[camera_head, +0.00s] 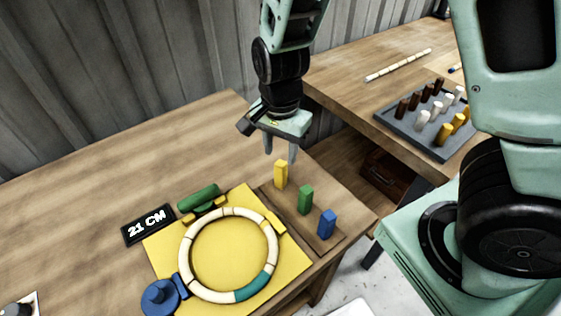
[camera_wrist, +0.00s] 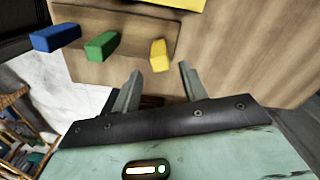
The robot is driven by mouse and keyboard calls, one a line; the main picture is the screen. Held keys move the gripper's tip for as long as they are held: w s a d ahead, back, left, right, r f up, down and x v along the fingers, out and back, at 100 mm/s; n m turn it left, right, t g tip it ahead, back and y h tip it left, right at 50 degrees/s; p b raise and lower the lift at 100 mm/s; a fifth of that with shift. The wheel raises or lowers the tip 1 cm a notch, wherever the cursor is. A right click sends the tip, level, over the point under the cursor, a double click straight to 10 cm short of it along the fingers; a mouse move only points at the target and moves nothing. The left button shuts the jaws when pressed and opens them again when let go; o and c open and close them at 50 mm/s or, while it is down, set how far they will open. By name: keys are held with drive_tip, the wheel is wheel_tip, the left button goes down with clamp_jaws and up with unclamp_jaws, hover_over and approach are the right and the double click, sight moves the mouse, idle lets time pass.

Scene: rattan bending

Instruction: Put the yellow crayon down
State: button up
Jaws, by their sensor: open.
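The yellow crayon (camera_head: 281,174) stands upright on a wooden strip (camera_head: 266,199) at the right side of the table, in a row with a green crayon (camera_head: 305,199) and a blue crayon (camera_head: 327,224). My gripper (camera_head: 281,152) is open just above the yellow crayon, with its fingers pointing down. In the wrist view the yellow crayon (camera_wrist: 159,56) shows between and beyond the two open fingertips (camera_wrist: 161,76), apart from both. The green crayon (camera_wrist: 101,46) and the blue crayon (camera_wrist: 56,38) are to its left there.
A yellow board (camera_head: 166,250) holds a cream ring (camera_head: 187,262) with a teal section, beside a green handle (camera_head: 198,196) and a blue knob (camera_head: 160,297). A black "21 CM" sign (camera_head: 148,226) lies left. A grey peg tray (camera_head: 390,120) sits on the other table.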

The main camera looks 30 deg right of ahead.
wheel_tip(320, 180, up, 3)
drive_tip(key=shift+r, duration=0.15)
drive_tip(key=s+a+r+n, duration=0.3)
drive_tip(key=s+r+n, duration=0.1)
drive_tip(key=s+n, duration=0.4)
drive_tip(key=s+a+r+n, duration=0.3)
drive_tip(key=s+r+n, duration=0.1)
drive_tip(key=s+n, duration=0.5)
drive_tip(key=shift+a+r+n+y, duration=0.15)
drive_tip(key=shift+r+n+y, duration=0.15)
drive_tip(key=shift+n, duration=0.7)
